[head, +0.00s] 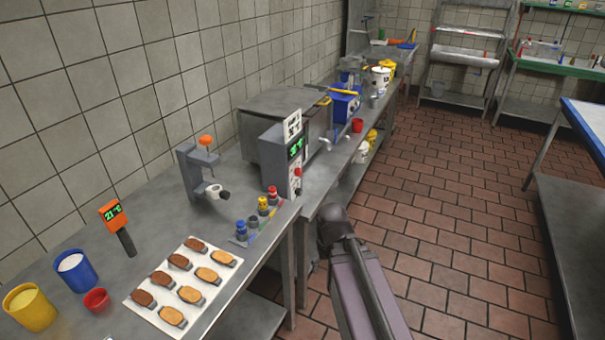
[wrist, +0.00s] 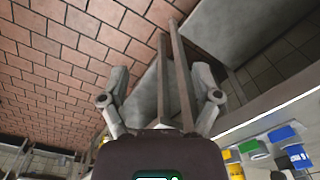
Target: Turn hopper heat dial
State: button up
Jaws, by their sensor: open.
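A grey boxy machine (head: 262,115), perhaps the hopper, stands on the bench against the tiled wall. On its front is an upright control panel (head: 284,160) with a green-lit display (head: 296,148). A small red knob (head: 298,172) sits on the panel below the display; its marks are too small to read, and I cannot tell whether it is the heat dial. My arm reaches up from the lower right, beside the bench's front edge. My gripper (wrist: 162,75) is open and empty in the wrist view, over floor and bench legs, apart from the panel.
Small coloured-topped bottles (head: 263,205) stand left of the panel. A white tray (head: 140,300) holds rows of bread pieces. A clamp-like stand (head: 190,170) and an orange thermometer (head: 113,213) are further left. A red cup (head: 357,125) is beyond the panel. The tiled floor (head: 450,210) is clear.

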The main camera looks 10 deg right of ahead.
jog(key=w+a+f+n+t+y+b, duration=0.15)
jog(key=w+f+n+y+b, duration=0.3)
jog(key=w, duration=0.75)
jog(key=n+t+y+b, duration=0.4)
jog(key=t+y+b, duration=0.55)
jog(key=b, duration=0.35)
send_near(301, 172)
jog(key=w+v, duration=0.1)
jog(key=v, duration=0.3)
jog(key=shift+s+d, duration=0.2)
jog(key=shift+s, duration=0.05)
jog(key=shift+a, duration=0.15)
jog(key=x, duration=1.3)
jog(key=shift+a, duration=0.4)
jog(key=c, duration=1.2)
